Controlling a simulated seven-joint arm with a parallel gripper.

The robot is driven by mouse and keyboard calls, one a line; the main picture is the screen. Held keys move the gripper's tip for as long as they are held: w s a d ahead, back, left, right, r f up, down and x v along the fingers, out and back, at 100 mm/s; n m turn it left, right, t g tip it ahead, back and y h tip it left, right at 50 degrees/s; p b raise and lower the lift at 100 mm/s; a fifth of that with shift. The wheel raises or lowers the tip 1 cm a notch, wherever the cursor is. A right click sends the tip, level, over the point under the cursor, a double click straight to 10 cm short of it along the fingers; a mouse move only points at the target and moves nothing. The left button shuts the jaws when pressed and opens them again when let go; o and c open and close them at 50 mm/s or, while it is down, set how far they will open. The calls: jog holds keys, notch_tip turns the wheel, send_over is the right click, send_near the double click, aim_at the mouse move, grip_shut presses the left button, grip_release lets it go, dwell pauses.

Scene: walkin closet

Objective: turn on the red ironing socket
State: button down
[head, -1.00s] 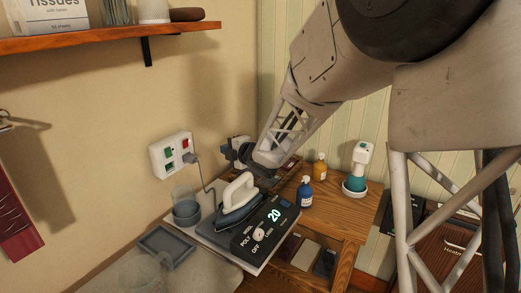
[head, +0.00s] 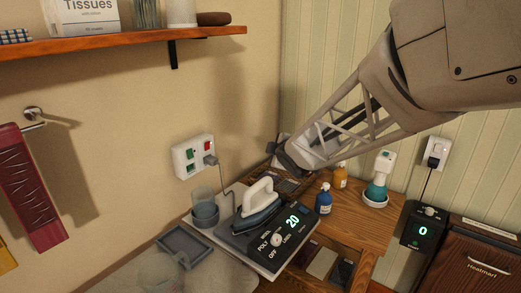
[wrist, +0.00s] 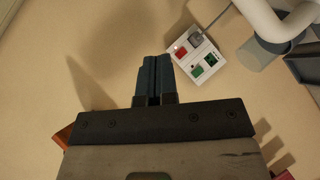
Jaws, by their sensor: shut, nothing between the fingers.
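The white socket panel (head: 181,160) is on the wall left of my gripper, above the ironing shelf. Its red switch (head: 207,146) is at the upper right in the head view, with a green switch beside it, another green one below and a grey plug (head: 210,160) in the panel. The wrist view shows the panel (wrist: 208,77) right of my fingertips, with the red switch (wrist: 180,50) on its near side. My gripper (wrist: 156,58) is shut, empty and apart from the panel. Whether the red switch is on is hard to tell.
An iron (head: 259,204) stands on a base with a dial and a display reading 20. Cups (head: 205,212), a grey tray (head: 184,246) and a blue bottle (head: 323,199) stand nearby. A wooden shelf (head: 205,34) is above. Wall between gripper and panel looks clear.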

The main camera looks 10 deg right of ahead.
jog(key=shift+s+d+r+m+h, duration=0.1)
jog(key=shift+s+d+m+h, duration=0.2)
jog(key=shift+s, duration=0.25)
jog(key=shift+s+d+r+m+h, duration=0.1)
jog(key=shift+s+d+m+h, duration=0.1)
jog(key=shift+s+d+m, duration=0.25)
jog(key=shift+s+a, duration=0.1)
jog(key=shift+a, duration=0.05)
jog(key=s+d+f+m+g, duration=0.1)
jog(key=s+m+g, duration=0.4)
jog(key=s, duration=1.2)
jog(key=s+d+f+m+g+h, duration=0.1)
jog(key=s+m+g, duration=0.4)
jog(key=s, duration=1.3)
jog(key=m, duration=0.3)
jog(key=shift+s+m, duration=0.3)
jog(key=shift+m, duration=0.05)
jog(key=shift+w, duration=0.15)
